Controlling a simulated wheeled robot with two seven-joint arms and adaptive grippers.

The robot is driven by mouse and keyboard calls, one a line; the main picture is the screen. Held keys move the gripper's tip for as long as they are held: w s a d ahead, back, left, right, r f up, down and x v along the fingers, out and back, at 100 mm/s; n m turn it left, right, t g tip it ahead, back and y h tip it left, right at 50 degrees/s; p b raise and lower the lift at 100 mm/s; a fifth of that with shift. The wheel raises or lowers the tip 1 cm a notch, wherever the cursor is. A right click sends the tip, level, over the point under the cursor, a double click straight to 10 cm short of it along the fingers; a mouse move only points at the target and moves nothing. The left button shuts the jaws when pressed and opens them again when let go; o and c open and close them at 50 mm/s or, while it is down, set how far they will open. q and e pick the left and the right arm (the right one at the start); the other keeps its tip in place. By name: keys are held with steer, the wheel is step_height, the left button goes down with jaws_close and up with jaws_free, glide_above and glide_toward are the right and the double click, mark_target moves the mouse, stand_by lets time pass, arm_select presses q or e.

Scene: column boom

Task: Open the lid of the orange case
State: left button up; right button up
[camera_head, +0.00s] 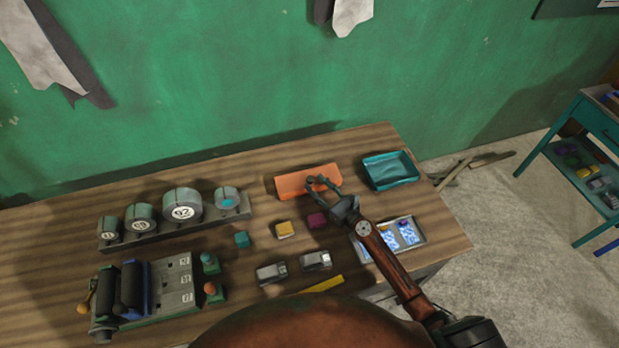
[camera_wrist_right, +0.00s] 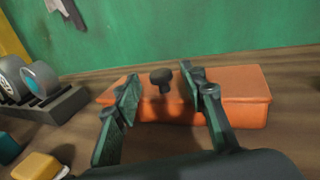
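The orange case (camera_head: 295,182) lies near the back edge of the wooden table, and its lid looks closed. In the right wrist view the orange case (camera_wrist_right: 245,92) is just ahead, with a dark round knob (camera_wrist_right: 161,77) on it. My right gripper (camera_head: 320,181) is at the case's front right part. In the wrist view the fingers of my right gripper (camera_wrist_right: 158,88) are spread, one on each side of the knob, with a gap to it. Whether the fingertips touch the case I cannot tell. My left gripper is not in view.
A teal tray (camera_head: 390,170) stands right of the case. Left is a rack of numbered rolls (camera_head: 182,207). Small teal, yellow (camera_head: 284,229) and magenta (camera_head: 317,220) blocks lie in front. A lever panel (camera_head: 150,290) fills the front left. A green wall (camera_head: 230,80) rises behind.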

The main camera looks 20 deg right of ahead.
mark_target(313, 181)
steer(key=x, duration=0.2)
steer(key=shift+w+a, duration=0.2)
steer(key=shift+w, duration=0.1)
steer(key=shift+w+a, duration=0.15)
steer(key=shift+w, duration=0.2)
steer(key=shift+w+a, duration=0.1)
steer(key=shift+w, duration=0.2)
steer(key=c, duration=0.7)
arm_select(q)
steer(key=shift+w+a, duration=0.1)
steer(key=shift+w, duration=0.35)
arm_select(e)
jaws_close()
